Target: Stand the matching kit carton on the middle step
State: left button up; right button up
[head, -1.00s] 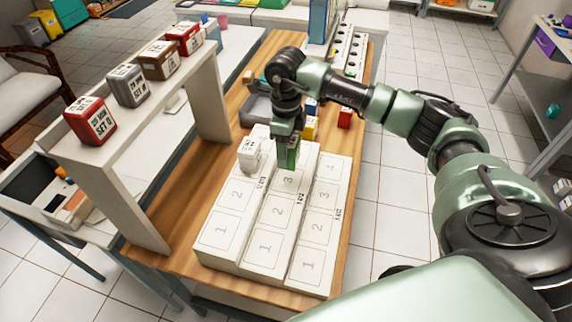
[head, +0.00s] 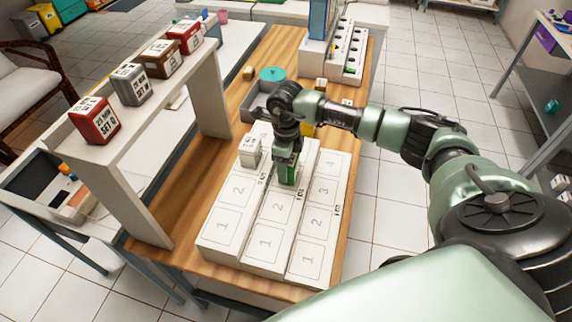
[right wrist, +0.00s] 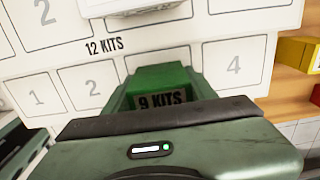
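My right gripper (head: 287,156) is shut on a green kit carton (head: 287,174), fingers along its two sides. The carton is upright at the far part of the middle step (head: 272,234), covering the square between 2 and 4. In the right wrist view the carton (right wrist: 160,82) reads "9 KITS"; I cannot tell whether its base touches the step. A white carton (head: 249,152) stands on the left step (head: 231,212), close by the right gripper. The right step (head: 312,225) shows numbered squares without cartons. My left gripper is not in view.
A shelf (head: 150,112) at left carries several cartons, including a red one (head: 96,120) and a grey one (head: 132,84). A grey tray (head: 258,98) and a teal round item (head: 272,74) lie behind the steps. A yellow block (right wrist: 297,52) lies right of them.

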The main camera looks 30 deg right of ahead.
jog(key=o, duration=0.4)
jog(key=shift+r, duration=0.1)
jog(key=shift+r, duration=0.25)
notch_tip(320, 180, up, 10)
jog(key=shift+w+r+b, duration=0.1)
jog(key=shift+r+b, duration=0.15)
jog(key=shift+b, duration=0.95)
jog(key=shift+r, duration=0.6)
